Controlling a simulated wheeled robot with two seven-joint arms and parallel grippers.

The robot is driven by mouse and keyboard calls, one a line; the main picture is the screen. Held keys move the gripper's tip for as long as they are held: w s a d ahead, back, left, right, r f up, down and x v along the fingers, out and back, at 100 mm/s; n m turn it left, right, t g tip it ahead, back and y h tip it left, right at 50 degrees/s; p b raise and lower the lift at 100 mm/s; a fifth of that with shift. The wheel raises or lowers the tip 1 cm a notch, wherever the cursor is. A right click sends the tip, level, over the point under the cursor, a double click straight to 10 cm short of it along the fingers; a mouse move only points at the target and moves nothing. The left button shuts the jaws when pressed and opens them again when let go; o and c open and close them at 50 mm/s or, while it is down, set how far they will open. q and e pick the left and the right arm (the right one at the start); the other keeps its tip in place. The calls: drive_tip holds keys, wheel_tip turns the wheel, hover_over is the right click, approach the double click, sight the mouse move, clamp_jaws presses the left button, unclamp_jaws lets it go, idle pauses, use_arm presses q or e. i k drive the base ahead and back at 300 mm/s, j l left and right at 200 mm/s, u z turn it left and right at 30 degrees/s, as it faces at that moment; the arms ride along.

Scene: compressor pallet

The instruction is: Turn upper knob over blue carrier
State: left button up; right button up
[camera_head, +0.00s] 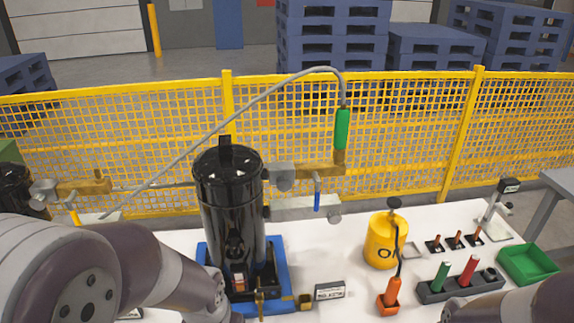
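A black cylindrical compressor (230,205) stands upright in a blue carrier (283,277) on the white table. At its upper right side sits a grey metal knob-like part (281,175), joined to a brass fitting (318,171). A lower grey fitting (300,209) with a blue lever (317,194) is below it. A green-sleeved hose end (342,128) rises from the brass fitting. My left arm comes in from the left and ends low beside the carrier; its fingers do not show. My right arm shows only at the lower right corner, with no fingers visible.
A yellow oil can (381,240), an orange tool (391,294), a dark holder with green and red handles (460,285) and a green tray (527,265) stand to the right. A small label block (329,290) sits by the carrier. Yellow mesh fence (420,150) stands behind.

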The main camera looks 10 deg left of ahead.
sight(283, 183)
drive_tip(key=k+j+z, duration=0.1)
drive_tip(key=j, duration=0.35)
drive_tip(key=k+j, duration=0.1)
drive_tip(key=j, duration=0.3)
drive_tip(key=k+j+z, duration=0.15)
drive_tip(key=j, duration=0.3)
drive_tip(key=k+j, duration=0.1)
drive_tip(key=j, duration=0.3)
drive_tip(key=k+j+z, duration=0.15)
drive_tip(key=j, duration=0.25)
drive_tip(key=u, duration=0.35)
drive_tip(key=l+u, duration=1.4)
drive_tip(key=k+l, duration=0.1)
drive_tip(key=l, duration=0.3)
drive_tip(key=k+l+u, duration=0.1)
drive_tip(key=l, duration=0.3)
drive_tip(key=k+l, duration=0.2)
drive_tip(key=l, duration=0.2)
drive_tip(key=k+l, duration=0.1)
drive_tip(key=l, duration=0.3)
drive_tip(key=k+l+u, duration=0.1)
drive_tip(key=l, duration=0.25)
drive_tip(key=k+l, duration=0.2)
drive_tip(key=l, duration=0.2)
drive_tip(key=u, duration=0.05)
